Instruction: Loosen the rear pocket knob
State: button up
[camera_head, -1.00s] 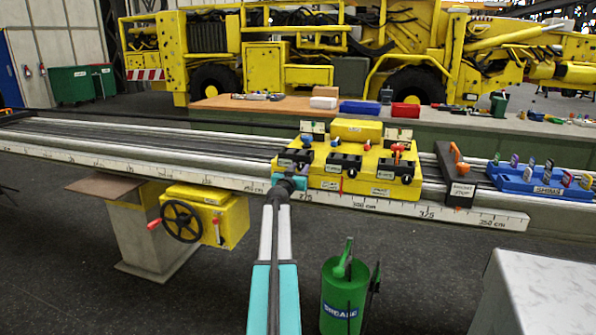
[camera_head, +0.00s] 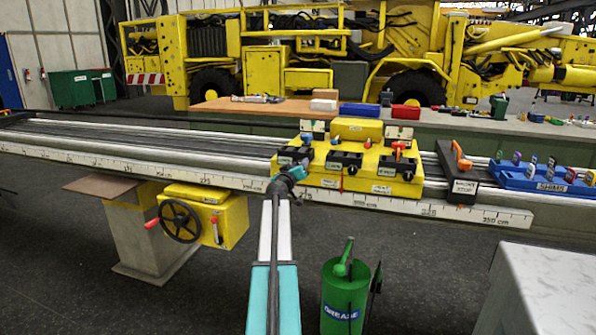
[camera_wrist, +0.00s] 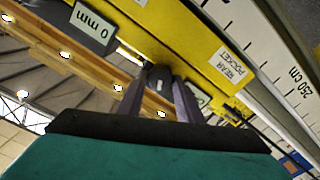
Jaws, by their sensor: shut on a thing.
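The yellow carriage (camera_head: 345,185) sits on the long rail and carries black blocks and small knobs. In the wrist view its yellow face (camera_wrist: 175,35) bears a "REAR POCKET" label (camera_wrist: 232,65) and a "0 mm" label (camera_wrist: 92,20). The dark rear pocket knob (camera_wrist: 158,76) is between my fingertips, beside the "REAR POCKET" label. My gripper (camera_wrist: 160,88) is shut on it. In the head view my gripper (camera_head: 285,181) is at the carriage's front left corner. There my wrist hides the knob.
A scale strip (camera_head: 440,208) runs along the rail's front edge. A black stop with an orange lever (camera_head: 461,172) and a blue shim tray (camera_head: 540,180) stand to the right. A green grease can (camera_head: 342,298) stands below, right of my arm.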

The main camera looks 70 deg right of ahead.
jog(key=shift+s+d+f+n+p, duration=0.15)
jog(key=shift+n+p, duration=1.35)
jog(key=shift+n, duration=3.35)
jog(key=shift+s+a+n+p, duration=0.1)
jog(key=shift+n+p, duration=1.35)
jog(key=shift+n, duration=3.35)
jog(key=shift+s+d+f+n+p, duration=0.15)
jog(key=shift+n+p, duration=1.35)
jog(key=shift+n, duration=3.35)
